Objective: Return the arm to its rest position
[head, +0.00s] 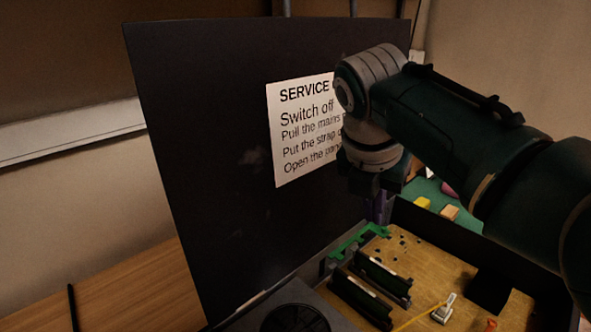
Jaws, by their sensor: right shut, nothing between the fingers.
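My right arm (450,115) comes in from the right edge and reaches across the upper right of the head view. Its wrist bends downward, and the right gripper (377,190) points down above the back of an open case. The gripper is dark and partly lost in shadow; it is shut with nothing in it. My left arm and gripper are not in view.
A tall dark panel (215,130) with a white service notice (300,130) stands just left of the wrist. Below lies the case with a tan board (425,270), dark slotted modules (383,277) and a round fan (295,318). Small coloured blocks (450,212) lie behind.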

